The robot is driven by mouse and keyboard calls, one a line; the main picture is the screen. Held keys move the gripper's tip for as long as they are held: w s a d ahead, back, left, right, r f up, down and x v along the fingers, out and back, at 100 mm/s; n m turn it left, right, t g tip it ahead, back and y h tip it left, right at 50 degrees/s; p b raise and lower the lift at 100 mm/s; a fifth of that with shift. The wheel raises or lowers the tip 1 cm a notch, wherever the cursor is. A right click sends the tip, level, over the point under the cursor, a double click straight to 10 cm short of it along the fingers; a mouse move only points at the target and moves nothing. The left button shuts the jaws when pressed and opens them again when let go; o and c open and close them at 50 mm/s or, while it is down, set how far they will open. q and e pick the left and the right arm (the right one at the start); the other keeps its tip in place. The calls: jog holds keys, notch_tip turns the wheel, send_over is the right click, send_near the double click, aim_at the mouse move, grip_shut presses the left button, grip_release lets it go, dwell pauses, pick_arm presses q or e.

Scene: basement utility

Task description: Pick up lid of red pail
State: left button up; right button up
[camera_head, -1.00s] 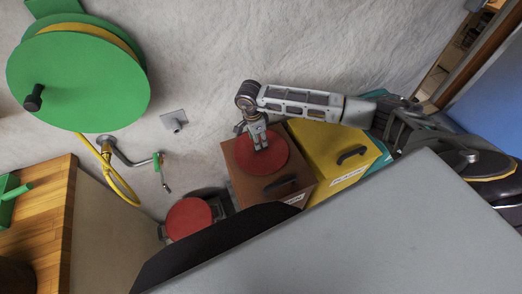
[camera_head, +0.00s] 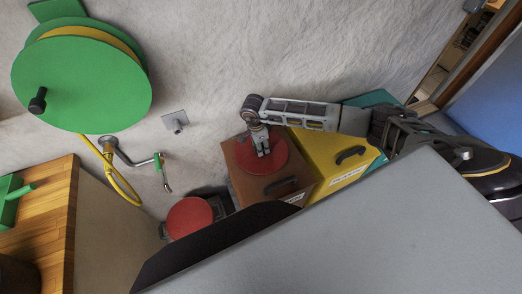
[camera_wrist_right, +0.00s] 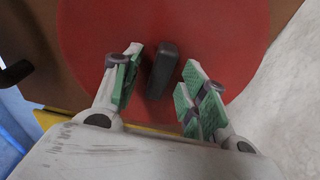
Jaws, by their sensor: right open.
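A round red lid (camera_head: 275,160) lies flat on top of a brown box in the head view. In the right wrist view the lid (camera_wrist_right: 235,40) fills most of the top, with a dark upright handle (camera_wrist_right: 161,70) at its middle. My right gripper (camera_head: 262,150) is over the lid. In the wrist view its green-padded fingers (camera_wrist_right: 160,76) are open on either side of the handle, with gaps to it. A second round red top (camera_head: 189,217) sits low beside the brown box; whether it is the pail cannot be told. My left gripper is not in view.
The brown box (camera_head: 238,182) with a dark handle stands beside a yellow box (camera_head: 322,150) and a teal one (camera_head: 378,98). A green hose reel (camera_head: 85,75), a tap (camera_head: 108,144) and a wooden worktop (camera_head: 45,215) are at left. A grey surface (camera_head: 350,230) covers the lower right.

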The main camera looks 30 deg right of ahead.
jog(key=shift+c, duration=0.4)
grip_shut()
jog(key=shift+r, duration=0.1)
notch_tip(320, 180, up, 9)
jog(key=shift+f+b, duration=0.2)
jog(key=shift+b, duration=0.35)
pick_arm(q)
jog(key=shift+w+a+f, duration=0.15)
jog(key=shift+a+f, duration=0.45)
pick_arm(e)
jog(key=shift+r, duration=0.65)
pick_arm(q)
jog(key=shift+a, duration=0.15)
